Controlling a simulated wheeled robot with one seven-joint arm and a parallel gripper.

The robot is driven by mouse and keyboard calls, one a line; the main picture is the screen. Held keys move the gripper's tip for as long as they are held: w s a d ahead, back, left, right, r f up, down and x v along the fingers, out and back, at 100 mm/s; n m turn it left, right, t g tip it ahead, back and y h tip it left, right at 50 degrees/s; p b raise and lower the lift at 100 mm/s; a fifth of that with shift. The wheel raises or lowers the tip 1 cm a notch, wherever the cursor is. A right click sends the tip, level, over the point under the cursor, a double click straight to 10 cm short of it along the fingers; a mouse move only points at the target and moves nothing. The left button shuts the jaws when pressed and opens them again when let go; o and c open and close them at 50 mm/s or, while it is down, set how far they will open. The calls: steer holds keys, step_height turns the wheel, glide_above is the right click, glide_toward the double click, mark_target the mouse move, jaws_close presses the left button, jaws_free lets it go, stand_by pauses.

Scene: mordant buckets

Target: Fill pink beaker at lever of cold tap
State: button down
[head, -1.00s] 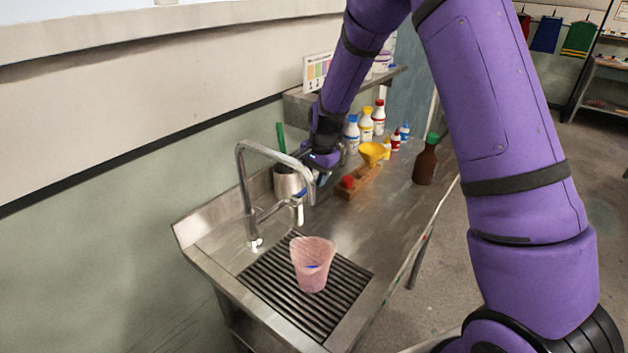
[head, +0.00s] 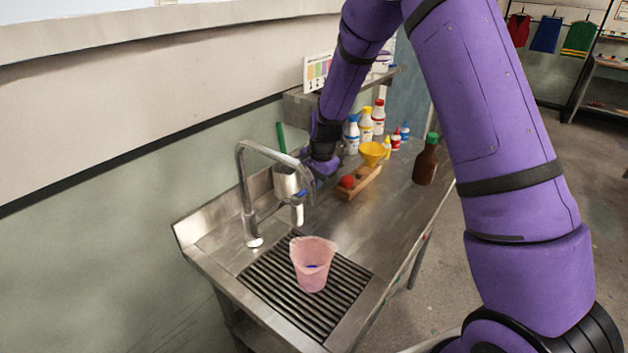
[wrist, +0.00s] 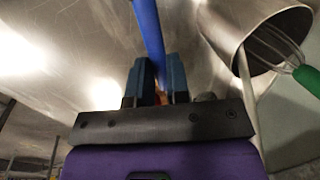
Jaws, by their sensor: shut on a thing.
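The pink beaker (head: 313,262) stands upright on the slatted drain grate beneath the tap's spout, with a small blue mark showing on or in it. The tap (head: 246,195) is a tall bent metal pipe. Its blue lever (wrist: 148,30) runs down between my fingers in the wrist view. My gripper (wrist: 158,82) is shut on this lever. In the head view my gripper (head: 309,180) is behind the spout, and its fingertips are partly hidden. I cannot make out any water stream.
A metal pot (wrist: 262,30) with a green-handled whisk is close beside my gripper. A wooden rack (head: 358,183) with a yellow funnel (head: 372,152), several bottles and a brown bottle (head: 426,162) stand further along the counter. The counter right of the grate is clear.

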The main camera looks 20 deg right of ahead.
steer(key=shift+s+d+m+h, duration=0.2)
steer(key=shift+s+m, duration=0.25)
steer(key=shift+m, duration=0.25)
steer(key=shift+s+d+m+h, duration=0.15)
steer(key=shift+s+m, duration=0.25)
steer(key=shift+m, duration=0.3)
steer(key=c, duration=1.1)
jaws_free()
steer(key=shift+r, duration=0.1)
step_height(320, 180, up, 10)
steer(key=s, duration=0.2)
steer(key=shift+d+r, duration=0.2)
steer(key=shift+d, duration=0.1)
